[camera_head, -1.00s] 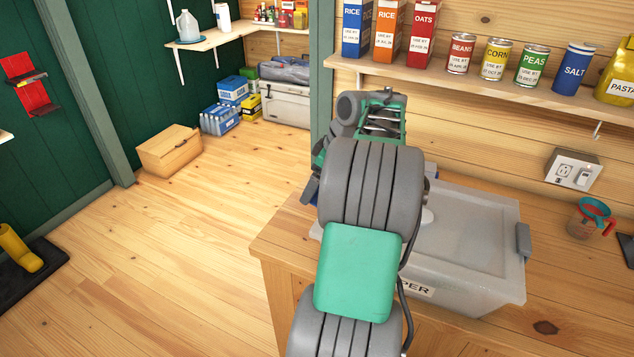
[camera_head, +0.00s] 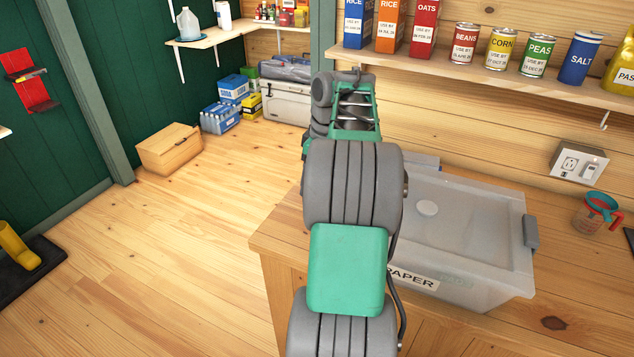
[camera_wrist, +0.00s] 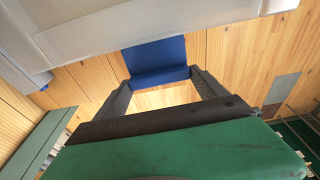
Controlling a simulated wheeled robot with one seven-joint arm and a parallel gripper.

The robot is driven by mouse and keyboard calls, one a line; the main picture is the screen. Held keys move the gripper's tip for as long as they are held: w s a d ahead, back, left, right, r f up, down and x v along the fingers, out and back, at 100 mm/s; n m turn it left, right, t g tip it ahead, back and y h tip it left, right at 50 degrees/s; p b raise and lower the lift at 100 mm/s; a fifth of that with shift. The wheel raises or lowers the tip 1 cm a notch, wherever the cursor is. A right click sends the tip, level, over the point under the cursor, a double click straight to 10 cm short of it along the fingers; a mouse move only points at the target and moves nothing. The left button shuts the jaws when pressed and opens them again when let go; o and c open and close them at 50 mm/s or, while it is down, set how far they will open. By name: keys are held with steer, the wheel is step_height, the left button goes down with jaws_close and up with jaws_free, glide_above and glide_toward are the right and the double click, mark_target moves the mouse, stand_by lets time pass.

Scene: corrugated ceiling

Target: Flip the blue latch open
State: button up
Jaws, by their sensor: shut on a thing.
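The blue latch (camera_wrist: 155,57) shows in the wrist view against the edge of a pale grey bin (camera_wrist: 100,30). Its near edge lies between the two dark fingers of my gripper (camera_wrist: 160,80), which is shut on it. In the head view the grey lidded bin (camera_head: 462,235), labelled PAPER, stands on the wooden counter. There my arm covers the bin's left side. The blue latch and my fingertips are hidden in that view.
The wooden counter (camera_head: 570,290) holds a measuring cup (camera_head: 597,212) right of the bin. A shelf (camera_head: 480,75) with boxes and cans runs above, over a wall outlet (camera_head: 579,163). Open floor (camera_head: 190,240) lies left, with a wooden box (camera_head: 168,150) farther back.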

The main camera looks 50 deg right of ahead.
steer(key=shift+f, duration=0.1)
steer(key=o, duration=1.3)
steer(key=shift+w, duration=0.1)
steer(key=r+p, duration=0.1)
steer(key=r, duration=0.1)
steer(key=r+p, duration=0.2)
steer(key=r, duration=0.1)
steer(key=s+r+p, duration=0.1)
steer(key=r, duration=0.1)
steer(key=shift+d+r+p, duration=0.15)
steer(key=shift+r+p, duration=0.2)
